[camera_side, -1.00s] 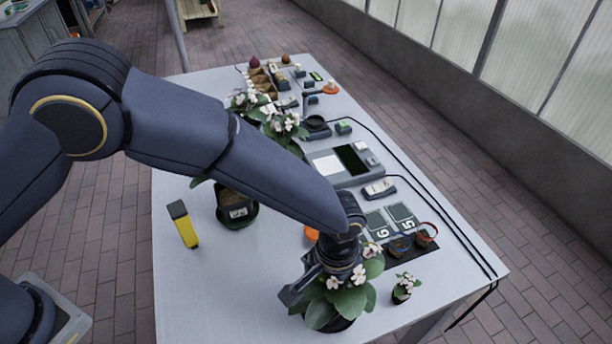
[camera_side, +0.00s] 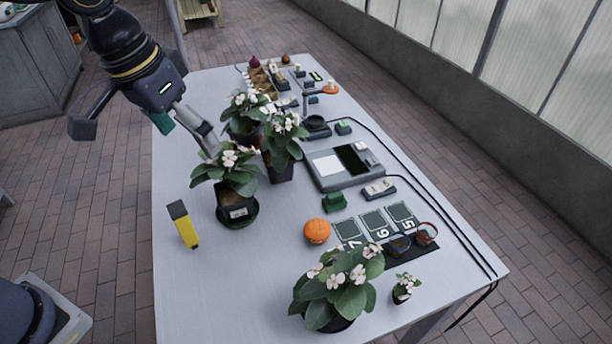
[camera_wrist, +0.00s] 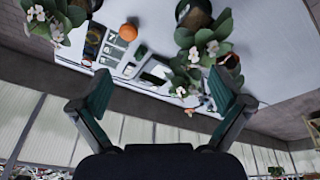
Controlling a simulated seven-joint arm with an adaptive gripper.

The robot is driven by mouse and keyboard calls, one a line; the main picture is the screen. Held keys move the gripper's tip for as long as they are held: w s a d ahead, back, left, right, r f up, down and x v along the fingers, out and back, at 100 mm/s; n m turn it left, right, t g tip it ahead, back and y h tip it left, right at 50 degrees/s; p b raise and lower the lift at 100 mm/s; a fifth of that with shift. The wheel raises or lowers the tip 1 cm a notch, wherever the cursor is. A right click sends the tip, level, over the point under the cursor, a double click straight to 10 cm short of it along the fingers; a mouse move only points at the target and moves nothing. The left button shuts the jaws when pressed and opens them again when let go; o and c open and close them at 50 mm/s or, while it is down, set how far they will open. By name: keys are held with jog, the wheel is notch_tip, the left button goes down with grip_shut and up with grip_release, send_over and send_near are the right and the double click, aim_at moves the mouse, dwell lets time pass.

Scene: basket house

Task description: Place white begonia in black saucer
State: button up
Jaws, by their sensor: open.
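A white-flowered begonia (camera_side: 338,290) stands upright at the near end of the table. The dark round base (camera_side: 338,325) under its leaves is mostly hidden, so I cannot tell pot from black saucer. Another white begonia (camera_side: 225,178) stands in a pot in a dark green saucer (camera_side: 238,218) near the table's middle left. Two more white-flowered begonias (camera_side: 245,112) (camera_side: 284,135) stand behind it. My gripper (camera_side: 147,140) is open and empty, raised over the table's left side; its right finger overlaps the middle-left begonia in the picture. Both fingers (camera_wrist: 160,90) are spread in the wrist view.
A yellow-black tool (camera_side: 184,225), an orange ball-like object (camera_side: 317,231), a green block (camera_side: 334,202) and a grey device (camera_side: 345,167) lie on the table. Numbered cards (camera_side: 376,222) and a tiny potted plant (camera_side: 404,288) are at the near right. The near-left table is bare.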

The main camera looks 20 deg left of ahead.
jog(key=s+a+r+n+t+y, duration=0.1)
jog(key=s+a+n+t, duration=0.1)
jog(key=s+a, duration=0.9)
jog(key=shift+s+a+r+t, duration=0.2)
jog(key=shift+s+a+t, duration=0.2)
jog(key=shift+a, duration=0.6)
